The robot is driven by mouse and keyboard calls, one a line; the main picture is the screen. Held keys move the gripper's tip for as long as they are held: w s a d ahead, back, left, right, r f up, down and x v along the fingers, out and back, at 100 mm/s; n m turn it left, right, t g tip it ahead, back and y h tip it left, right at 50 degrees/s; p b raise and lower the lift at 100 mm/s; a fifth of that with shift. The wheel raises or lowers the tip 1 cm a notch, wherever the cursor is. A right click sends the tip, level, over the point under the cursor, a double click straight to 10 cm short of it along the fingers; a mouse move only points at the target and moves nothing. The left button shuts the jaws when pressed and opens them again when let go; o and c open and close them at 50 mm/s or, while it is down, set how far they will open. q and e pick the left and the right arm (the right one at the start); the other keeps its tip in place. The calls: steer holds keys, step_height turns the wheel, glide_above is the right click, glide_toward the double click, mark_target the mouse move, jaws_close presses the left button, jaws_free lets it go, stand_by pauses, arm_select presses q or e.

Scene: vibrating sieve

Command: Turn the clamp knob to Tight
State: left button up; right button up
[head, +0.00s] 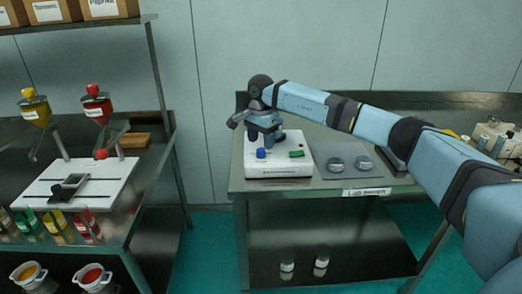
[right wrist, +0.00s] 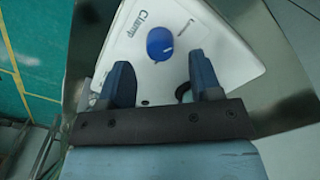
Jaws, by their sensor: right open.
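The blue clamp knob (head: 261,153) sits on the front left of the white sieve base (head: 280,170). In the right wrist view the knob (right wrist: 160,43) is beside the printed word "Clamp" on the white surface (right wrist: 205,75). My right gripper (head: 265,133) is over the base, just behind the knob in the head view. In the right wrist view its two blue fingers (right wrist: 162,68) are apart with nothing between them; the knob lies beyond their tips. The knob's setting is too small to read. My left gripper is not in view.
A green switch (head: 297,154) is right of the knob on the base. A grey mat (head: 348,175) with two round dishes lies to the right on the metal bench (head: 235,172). A shelf with funnels and a white stand (head: 100,190) is at left.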

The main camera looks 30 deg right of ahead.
mark_target(261, 149)
steer(key=shift+f, duration=1.85)
steer(key=c, duration=0.9)
steer(key=shift+c, duration=0.2)
